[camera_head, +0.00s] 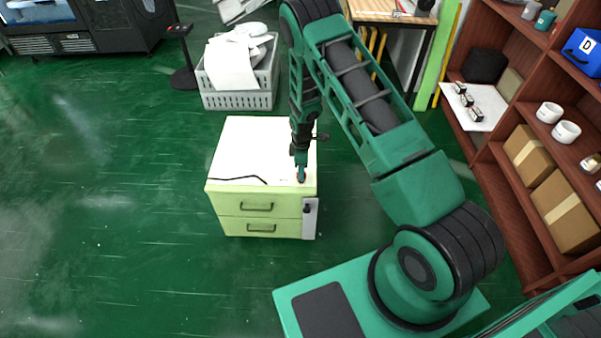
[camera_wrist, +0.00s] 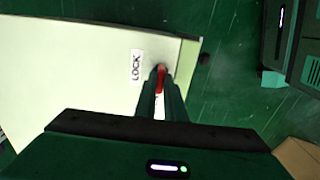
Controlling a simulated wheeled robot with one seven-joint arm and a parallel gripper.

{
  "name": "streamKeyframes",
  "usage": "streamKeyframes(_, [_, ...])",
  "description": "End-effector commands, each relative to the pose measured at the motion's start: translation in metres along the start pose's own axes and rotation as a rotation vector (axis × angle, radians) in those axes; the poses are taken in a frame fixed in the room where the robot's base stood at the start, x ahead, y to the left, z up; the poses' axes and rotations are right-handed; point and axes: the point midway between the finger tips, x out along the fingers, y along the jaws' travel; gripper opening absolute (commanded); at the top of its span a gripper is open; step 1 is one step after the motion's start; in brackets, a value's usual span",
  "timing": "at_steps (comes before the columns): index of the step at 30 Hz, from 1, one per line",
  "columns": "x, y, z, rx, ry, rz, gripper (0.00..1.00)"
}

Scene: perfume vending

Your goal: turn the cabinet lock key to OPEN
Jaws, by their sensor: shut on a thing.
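The small pale green cabinet (camera_head: 232,208) with a white top and two drawers stands on the floor in the head view. My gripper (camera_head: 301,178) points down at its right front corner. In the wrist view, the cabinet (camera_wrist: 75,75) carries a white label reading LOCK (camera_wrist: 137,66). My gripper (camera_wrist: 160,72) is shut on a small red key (camera_wrist: 161,78) just right of this label. The fingers hide most of the key and the lock under it. No OPEN label can be seen.
A grey basket (camera_head: 238,97) with white items stands behind the cabinet. A brown shelf (camera_head: 497,160) with boxes and cups is at the right. A thin black rod-like thing (camera_head: 240,178) lies on the cabinet top. The green floor (camera_head: 100,220) at the left is clear.

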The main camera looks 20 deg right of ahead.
Motion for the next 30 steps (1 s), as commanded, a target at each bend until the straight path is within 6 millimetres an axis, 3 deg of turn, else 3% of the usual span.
streamKeyframes(11, [-0.001,0.003,0.002,-0.003,-0.002,0.005,0.00])
streamKeyframes(12, [-0.001,0.003,0.002,-0.003,-0.002,0.005,0.14])
streamKeyframes(14, [-0.001,0.003,0.002,-0.002,-0.002,0.005,0.28])
streamKeyframes(24, [-0.002,0.001,0.001,-0.003,0.000,0.003,0.28])
streamKeyframes(30, [-0.026,0.002,0.000,-0.003,0.001,0.004,0.28])
